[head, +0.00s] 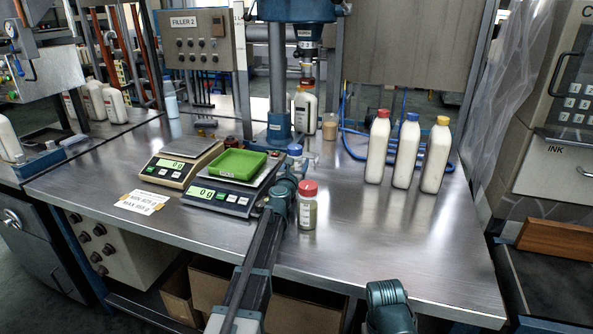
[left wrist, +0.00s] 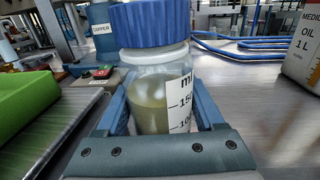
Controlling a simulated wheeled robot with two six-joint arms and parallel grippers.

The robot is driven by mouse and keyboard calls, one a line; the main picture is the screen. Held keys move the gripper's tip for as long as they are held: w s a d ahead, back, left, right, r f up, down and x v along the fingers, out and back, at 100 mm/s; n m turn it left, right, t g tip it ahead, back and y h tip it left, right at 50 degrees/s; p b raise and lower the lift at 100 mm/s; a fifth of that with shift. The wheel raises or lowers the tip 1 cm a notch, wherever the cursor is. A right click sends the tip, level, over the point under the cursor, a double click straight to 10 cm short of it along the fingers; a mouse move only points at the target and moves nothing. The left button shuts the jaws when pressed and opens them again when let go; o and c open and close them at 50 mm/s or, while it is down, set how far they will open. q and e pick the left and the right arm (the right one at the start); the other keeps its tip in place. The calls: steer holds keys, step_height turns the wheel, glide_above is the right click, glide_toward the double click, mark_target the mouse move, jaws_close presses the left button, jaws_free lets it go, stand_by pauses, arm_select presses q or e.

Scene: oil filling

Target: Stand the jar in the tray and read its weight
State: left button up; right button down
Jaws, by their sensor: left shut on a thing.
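My left gripper (head: 290,178) is shut on a jar with a blue lid (head: 294,150), just right of the front scale. In the left wrist view the jar (left wrist: 155,105) is upright between the fingers, with a pale liquid and a printed volume scale. The green tray (head: 222,172) lies on the front scale (head: 214,201), whose display reads 0 g. The tray's edge (left wrist: 22,100) shows at the left of the wrist view, apart from the jar. My right gripper (head: 388,305) is low at the front edge; its fingers are unclear.
A red-lidded jar (head: 308,208) stands close right of my left gripper. A second scale (head: 176,168), reading 0 g, is behind left. Three white bottles (head: 406,155) stand at the right. A bottle (head: 305,112) is under the filler. The front right bench is clear.

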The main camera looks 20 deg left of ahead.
arm_select(q)
steer(key=shift+r, duration=0.1)
steer(key=shift+f, duration=0.25)
steer(key=o, duration=1.3)
steer(key=shift+r, duration=0.1)
steer(key=shift+c, duration=0.2)
